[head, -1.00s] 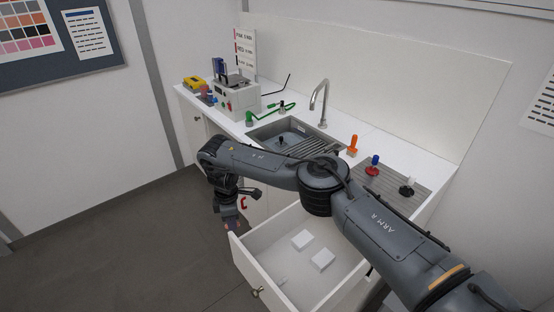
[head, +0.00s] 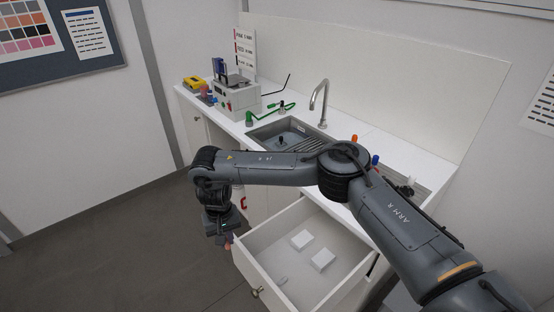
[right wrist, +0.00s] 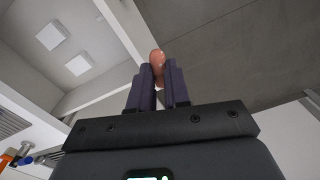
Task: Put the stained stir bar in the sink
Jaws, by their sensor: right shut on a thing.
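My right gripper (head: 226,240) hangs beside the open drawer's left front corner, in front of the cabinet. It is shut on a rounded pinkish-brown thing (right wrist: 158,60), which shows between the dark fingers in the right wrist view; its end sticks out past the fingertips. I cannot tell for certain whether this is the stained stir bar. The grey sink (head: 262,136) is set in the white counter, behind my right forearm, which hides its front part. A small dark-topped object (head: 282,139) is in the sink. My left gripper is not in view.
The open drawer (head: 245,262) holds two white blocks (head: 323,260) and a small pale thing (head: 281,280). A tap (head: 322,96) stands behind the sink. A grey machine (head: 238,100) and a green-handled item (head: 272,113) are left of it; an orange-topped item (head: 354,140) is right.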

